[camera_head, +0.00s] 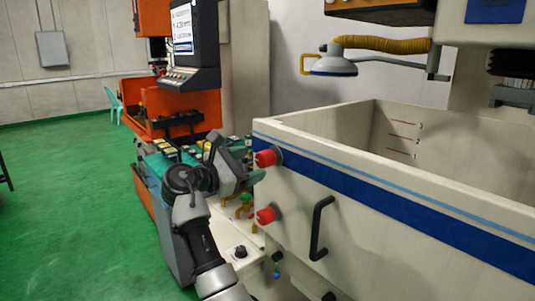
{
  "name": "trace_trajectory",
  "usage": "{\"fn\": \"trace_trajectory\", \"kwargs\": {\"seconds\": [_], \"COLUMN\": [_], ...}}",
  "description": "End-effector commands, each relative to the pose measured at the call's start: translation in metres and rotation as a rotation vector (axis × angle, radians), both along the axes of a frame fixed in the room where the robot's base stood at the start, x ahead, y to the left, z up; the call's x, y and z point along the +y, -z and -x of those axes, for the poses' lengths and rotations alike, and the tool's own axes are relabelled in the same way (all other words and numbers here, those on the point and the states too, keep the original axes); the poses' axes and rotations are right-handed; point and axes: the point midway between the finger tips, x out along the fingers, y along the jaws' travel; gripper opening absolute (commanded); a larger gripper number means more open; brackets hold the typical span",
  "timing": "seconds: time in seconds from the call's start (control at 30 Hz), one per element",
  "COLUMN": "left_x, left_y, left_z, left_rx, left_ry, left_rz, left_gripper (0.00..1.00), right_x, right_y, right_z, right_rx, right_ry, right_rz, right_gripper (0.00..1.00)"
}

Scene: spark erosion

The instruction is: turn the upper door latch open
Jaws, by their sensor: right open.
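The upper door latch (266,158) is a red knob at the left end of the white tank door (400,225), on its blue stripe. A second red latch (266,216) sits below it. My right gripper (243,168) is open and empty, just left of the upper latch and close to it. I cannot tell whether a finger touches the latch. My right arm rises from the bottom of the picture to this gripper. My left gripper is not in view.
A black bar handle (320,228) stands out from the door, right of the latches. An orange machine (175,105) with a screen stands behind on the left. A lamp (333,65) hangs over the open tank. Green floor (75,200) is clear at left.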

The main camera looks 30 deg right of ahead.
Motion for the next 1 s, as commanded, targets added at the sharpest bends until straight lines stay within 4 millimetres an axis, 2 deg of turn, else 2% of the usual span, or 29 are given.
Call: {"fn": "trace_trajectory", "kwargs": {"seconds": [0.1, 0.3, 0.43, 0.7, 0.73, 0.97, 1.0], "left_x": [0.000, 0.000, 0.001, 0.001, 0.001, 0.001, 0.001], "left_y": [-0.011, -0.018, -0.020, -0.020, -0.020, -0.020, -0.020], "left_z": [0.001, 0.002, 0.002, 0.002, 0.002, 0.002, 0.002], "left_rx": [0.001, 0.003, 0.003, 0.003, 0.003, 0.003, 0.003], "left_ry": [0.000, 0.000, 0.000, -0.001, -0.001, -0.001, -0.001], "left_rz": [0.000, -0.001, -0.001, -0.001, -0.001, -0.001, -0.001], "left_gripper": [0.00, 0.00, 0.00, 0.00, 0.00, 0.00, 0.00], "right_x": [-0.024, -0.050, -0.058, -0.059, -0.059, -0.059, -0.059], "right_y": [-0.003, -0.002, 0.000, 0.001, 0.001, 0.001, 0.001], "right_z": [-0.002, -0.004, -0.005, -0.005, -0.005, -0.005, -0.005], "right_rx": [0.002, 0.000, 0.000, 0.000, 0.000, 0.000, 0.000], "right_ry": [0.001, -0.002, -0.001, -0.002, -0.002, -0.002, -0.002], "right_rz": [0.001, 0.001, 0.000, 0.000, 0.000, 0.000, 0.000], "right_gripper": [0.70, 0.70, 0.70, 0.70, 0.68, 0.33, 0.33]}}
